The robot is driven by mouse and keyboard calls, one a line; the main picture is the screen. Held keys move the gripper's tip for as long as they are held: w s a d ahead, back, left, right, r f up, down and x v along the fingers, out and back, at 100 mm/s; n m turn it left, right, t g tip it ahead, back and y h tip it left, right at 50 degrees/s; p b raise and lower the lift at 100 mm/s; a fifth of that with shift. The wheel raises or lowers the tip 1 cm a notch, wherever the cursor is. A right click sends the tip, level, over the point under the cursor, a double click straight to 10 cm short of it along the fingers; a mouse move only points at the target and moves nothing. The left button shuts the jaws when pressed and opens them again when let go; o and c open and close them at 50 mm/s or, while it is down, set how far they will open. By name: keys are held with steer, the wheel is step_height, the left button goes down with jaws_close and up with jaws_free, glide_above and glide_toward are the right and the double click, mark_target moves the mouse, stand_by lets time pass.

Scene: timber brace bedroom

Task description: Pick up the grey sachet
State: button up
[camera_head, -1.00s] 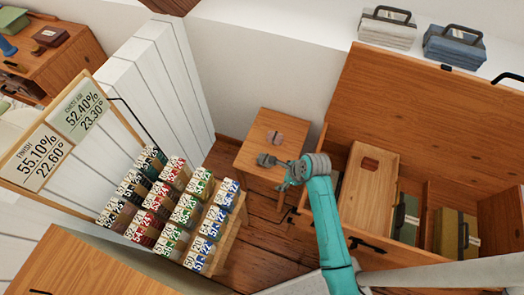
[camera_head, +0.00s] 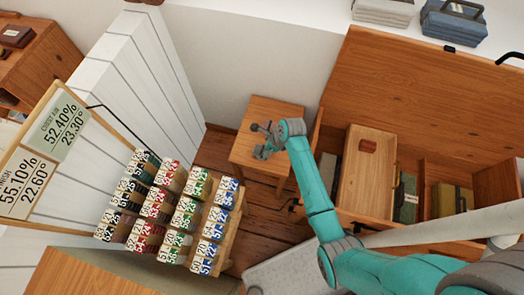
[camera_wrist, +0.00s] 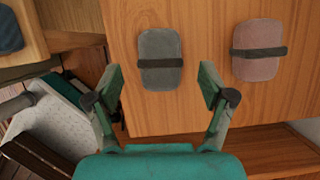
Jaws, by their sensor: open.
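In the wrist view, the grey sachet (camera_wrist: 160,60) lies flat on a wooden tabletop, with a dark band across its middle. A pink sachet (camera_wrist: 258,62) with a similar band lies to its right. My gripper (camera_wrist: 160,84) is open and empty, its fingers to the left and right of the grey sachet's lower end in the picture. I cannot tell the height gap. In the head view, my gripper (camera_head: 262,141) is over the small wooden table (camera_head: 243,155), and I cannot make out the sachets there.
A rack of numbered boxes (camera_head: 185,205) stands left of the small table. A large open wooden chest (camera_head: 425,95) with a loose tray (camera_head: 365,185) stands to the right. A white panelled partition (camera_head: 140,75) rises behind the rack. The floor between is narrow.

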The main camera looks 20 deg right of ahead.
mark_target(263, 150)
steer(key=x, duration=0.4)
steer(key=shift+d, duration=0.1)
steer(key=shift+c, duration=0.2)
steer(key=c, duration=1.2)
step_height(263, 150, up, 10)
steer(key=shift+f, duration=0.1)
